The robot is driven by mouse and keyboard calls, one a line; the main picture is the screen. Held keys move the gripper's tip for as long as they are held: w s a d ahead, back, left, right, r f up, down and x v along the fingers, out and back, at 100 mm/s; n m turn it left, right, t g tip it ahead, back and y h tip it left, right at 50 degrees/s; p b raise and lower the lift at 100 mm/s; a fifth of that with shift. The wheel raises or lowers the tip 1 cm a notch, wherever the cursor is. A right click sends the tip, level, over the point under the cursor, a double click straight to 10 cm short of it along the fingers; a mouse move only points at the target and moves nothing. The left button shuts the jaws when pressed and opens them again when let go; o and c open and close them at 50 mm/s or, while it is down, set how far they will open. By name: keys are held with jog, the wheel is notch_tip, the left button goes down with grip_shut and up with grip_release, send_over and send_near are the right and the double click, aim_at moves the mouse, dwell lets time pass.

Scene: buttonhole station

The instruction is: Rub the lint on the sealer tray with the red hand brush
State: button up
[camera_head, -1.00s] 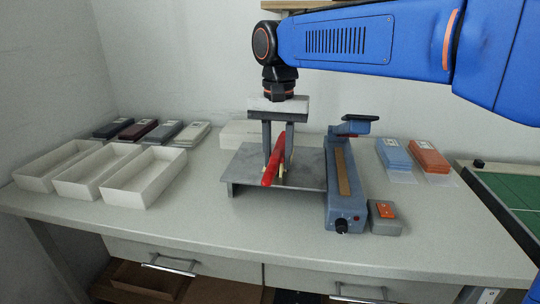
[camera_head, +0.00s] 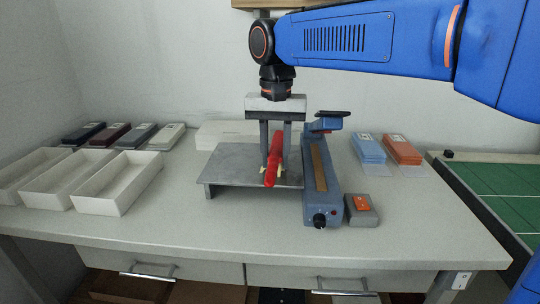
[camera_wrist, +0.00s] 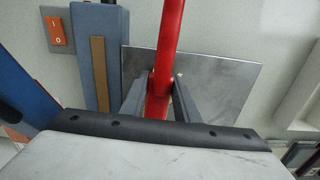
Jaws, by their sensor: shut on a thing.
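The red hand brush (camera_head: 272,168) is held between the fingers of my gripper (camera_head: 271,160), over the right part of the grey metal sealer tray (camera_head: 228,170). Pale bristles show low beside its red body; I cannot tell whether they touch the tray. In the wrist view the red brush (camera_wrist: 168,50) runs up between my gripper's two fingers (camera_wrist: 157,92), with the tray (camera_wrist: 225,85) behind it. The blue sealer (camera_head: 320,180) stands just right of the tray. I cannot make out any lint; the brush and fingers hide part of the tray.
Several white open bins (camera_head: 118,182) stand at the left, with dark and pale stacks behind them. A grey box with an orange switch (camera_head: 361,209) sits right of the sealer. Blue (camera_head: 369,147) and orange packs (camera_head: 402,149) lie at the back right. The table front is clear.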

jog(key=shift+r, duration=3)
jog(key=shift+r, duration=1.5)
